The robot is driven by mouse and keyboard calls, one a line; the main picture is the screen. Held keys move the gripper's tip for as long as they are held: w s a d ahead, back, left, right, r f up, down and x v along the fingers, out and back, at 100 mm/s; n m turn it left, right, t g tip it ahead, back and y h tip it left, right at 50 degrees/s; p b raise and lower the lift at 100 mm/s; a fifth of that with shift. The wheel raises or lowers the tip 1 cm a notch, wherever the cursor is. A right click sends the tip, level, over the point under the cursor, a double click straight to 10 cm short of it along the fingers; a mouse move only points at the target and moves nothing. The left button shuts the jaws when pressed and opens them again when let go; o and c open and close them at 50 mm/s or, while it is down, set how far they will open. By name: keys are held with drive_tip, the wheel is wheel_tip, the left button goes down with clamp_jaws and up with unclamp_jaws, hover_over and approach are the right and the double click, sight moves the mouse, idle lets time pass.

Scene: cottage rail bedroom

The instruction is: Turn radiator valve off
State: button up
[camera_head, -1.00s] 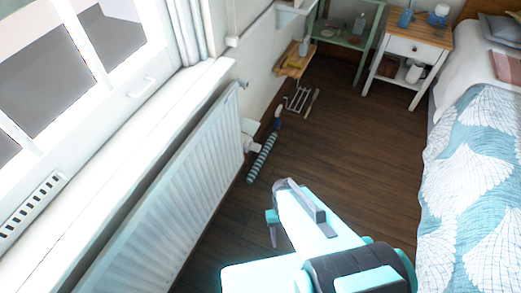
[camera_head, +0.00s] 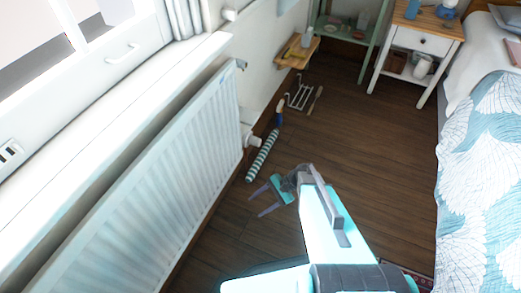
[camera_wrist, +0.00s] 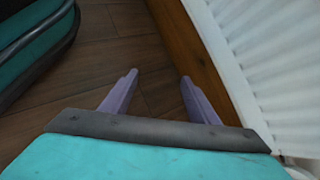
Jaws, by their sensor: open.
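The white radiator (camera_head: 150,170) stands along the wall under the window, at the left of the head view; its edge also shows at the right of the wrist view (camera_wrist: 275,60). A white valve (camera_head: 251,140) sits at the radiator's far end, low above the floor. My gripper (camera_head: 256,205) is open and empty, in front of the radiator and nearer to me than the valve, with a clear gap to it. In the wrist view my two purple fingers (camera_wrist: 158,92) are spread apart over the floor. A small part of a white fitting shows at that view's lower right corner.
A striped rolled object (camera_head: 262,157) lies on the floor near the valve. A wire rack (camera_head: 299,95) is behind it, below a small wooden shelf (camera_head: 298,53). The bed (camera_head: 480,190) and a nightstand (camera_head: 424,42) stand at the right.

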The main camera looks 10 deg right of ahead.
drive_tip(key=w+d+f+m+t+y+b, duration=0.2)
drive_tip(key=w+d+m+t+b, duration=0.15)
drive_tip(key=w, duration=0.45)
drive_tip(key=m+t+y+b, duration=0.3)
drive_tip(key=m+t+b, duration=0.5)
drive_tip(key=b, duration=0.4)
approach(260, 143)
drive_tip(key=v, duration=0.3)
drive_tip(key=shift+d+f+p, duration=0.3)
drive_tip(key=shift+d+f, duration=0.05)
drive_tip(key=shift+w+a, duration=0.1)
drive_tip(key=shift+a, duration=0.05)
drive_tip(key=b+x, duration=0.4)
drive_tip(key=x, duration=0.8)
drive_tip(key=shift+f, duration=0.15)
drive_tip(key=shift+x, duration=0.8)
